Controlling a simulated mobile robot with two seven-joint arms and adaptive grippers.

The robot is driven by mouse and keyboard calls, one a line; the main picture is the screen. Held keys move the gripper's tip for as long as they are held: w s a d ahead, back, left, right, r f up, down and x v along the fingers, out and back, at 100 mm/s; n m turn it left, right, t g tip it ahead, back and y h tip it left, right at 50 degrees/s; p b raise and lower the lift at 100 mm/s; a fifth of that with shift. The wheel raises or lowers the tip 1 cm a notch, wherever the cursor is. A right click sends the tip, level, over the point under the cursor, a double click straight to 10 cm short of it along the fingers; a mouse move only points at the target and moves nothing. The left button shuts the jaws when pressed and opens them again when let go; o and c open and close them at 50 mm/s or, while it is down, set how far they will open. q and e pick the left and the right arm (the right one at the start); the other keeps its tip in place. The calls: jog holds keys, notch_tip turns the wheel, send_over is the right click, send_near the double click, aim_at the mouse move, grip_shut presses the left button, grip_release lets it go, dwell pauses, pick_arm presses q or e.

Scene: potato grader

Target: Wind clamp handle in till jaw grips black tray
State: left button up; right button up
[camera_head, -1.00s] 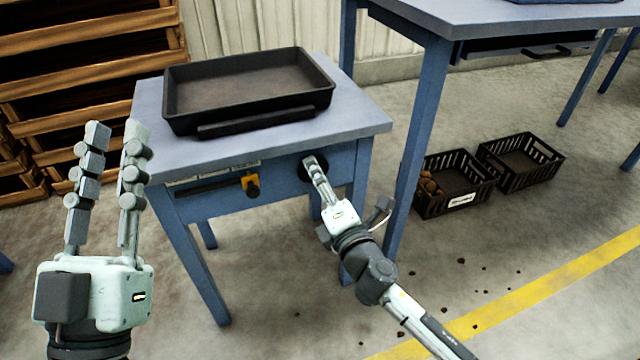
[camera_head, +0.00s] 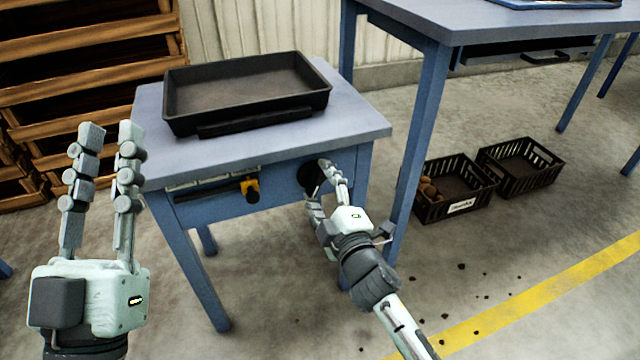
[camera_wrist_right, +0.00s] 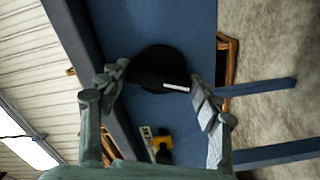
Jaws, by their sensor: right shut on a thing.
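The black tray (camera_head: 245,88) lies flat on the small blue table (camera_head: 350,115). A dark jaw bar (camera_head: 255,122) runs along its near side; I cannot tell whether the two touch. The round black clamp handle (camera_head: 309,178) is on the table's front panel, partly hidden by my right gripper (camera_head: 322,180). In the right wrist view the handle (camera_wrist_right: 160,68) sits between the fingers of my right gripper (camera_wrist_right: 160,90), which is shut on it. My left gripper (camera_head: 104,135) is open and empty, upright to the left of the table.
A yellow and black switch (camera_head: 250,188) is on the front panel left of the handle. A taller blue table (camera_head: 440,50) stands to the right. Black crates (camera_head: 455,188) are on the floor beyond its leg. Wooden crates (camera_head: 85,75) are stacked at the left.

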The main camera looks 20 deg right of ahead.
pick_arm(q)
jog(key=shift+d+f, duration=0.15)
jog(key=shift+f, duration=0.2)
pick_arm(e)
jog(key=o, duration=1.1)
pick_arm(q)
jog(key=shift+r, duration=0.2)
pick_arm(e)
jog(key=shift+s, duration=0.15)
jog(key=s, duration=1.1)
jog(key=shift+s+d, duration=0.2)
jog(key=shift+s, duration=0.15)
